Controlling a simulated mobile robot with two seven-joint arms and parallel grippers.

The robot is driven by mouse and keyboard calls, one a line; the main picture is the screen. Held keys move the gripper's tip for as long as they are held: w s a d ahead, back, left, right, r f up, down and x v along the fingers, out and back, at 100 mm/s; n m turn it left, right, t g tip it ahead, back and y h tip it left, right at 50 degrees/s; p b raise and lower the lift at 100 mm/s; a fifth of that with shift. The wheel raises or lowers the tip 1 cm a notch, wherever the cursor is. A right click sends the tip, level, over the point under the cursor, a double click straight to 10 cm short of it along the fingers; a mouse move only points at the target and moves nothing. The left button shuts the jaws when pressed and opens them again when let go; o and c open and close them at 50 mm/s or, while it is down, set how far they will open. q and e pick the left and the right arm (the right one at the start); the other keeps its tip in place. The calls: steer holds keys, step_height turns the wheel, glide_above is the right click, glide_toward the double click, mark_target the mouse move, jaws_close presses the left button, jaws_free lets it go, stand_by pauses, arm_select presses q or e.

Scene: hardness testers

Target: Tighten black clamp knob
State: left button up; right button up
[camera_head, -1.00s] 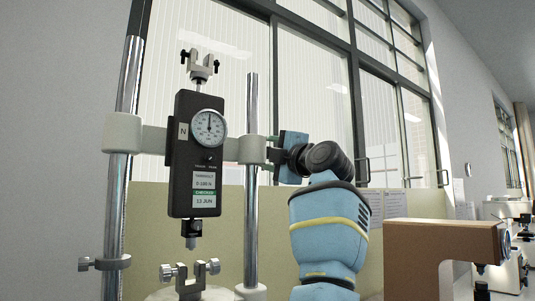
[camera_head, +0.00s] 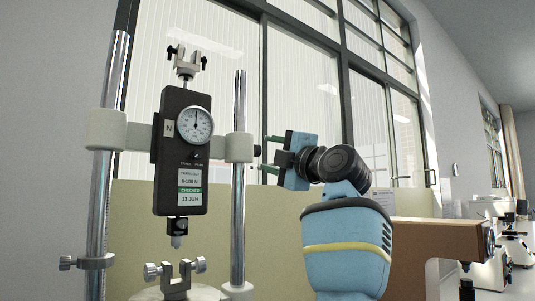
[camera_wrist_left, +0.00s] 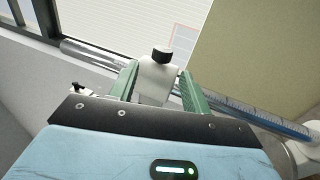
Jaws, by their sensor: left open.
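The black clamp knob (camera_head: 257,151) sticks out from the right side of the white clamp collar (camera_head: 239,147) on the right steel post. In the left wrist view the knob (camera_wrist_left: 162,55) appears at the top of the white clamp block (camera_wrist_left: 156,80), in line with the space between the green fingers. My left gripper (camera_head: 267,154) is open to the right of the collar, its fingers pointing left at the knob. In the left wrist view my gripper (camera_wrist_left: 158,68) shows nothing clamped. My right gripper is not in view.
The black force gauge (camera_head: 181,160) with its round dial hangs between the two posts. A lower clamp with metal knobs (camera_head: 175,272) sits beneath it. A brown box-shaped instrument (camera_head: 430,245) stands at the right. Windows and a low beige panel stand behind.

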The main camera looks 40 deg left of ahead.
mark_target(260, 154)
arm_select(q)
steer(key=shift+s+a+f+n+y, duration=0.15)
steer(key=shift+a+n+y, duration=0.15)
steer(key=shift+a, duration=0.15)
steer(key=shift+s+a+n+y, duration=0.1)
steer(key=shift+a+n+y, duration=0.15)
steer(key=shift+a, duration=0.2)
steer(key=shift+a+f+g+y, duration=0.1)
steer(key=shift+a+g+y, duration=0.2)
steer(key=shift+y, duration=0.15)
steer(key=shift+w+d+f+m+t+y, duration=0.65)
steer(key=shift+w+d+f+t+y, duration=0.15)
steer(key=shift+f+t+y, duration=0.25)
steer(key=x, duration=0.7)
steer(key=shift+w+a+r, duration=0.1)
steer(key=shift+a, duration=0.05)
steer(key=c, duration=0.9)
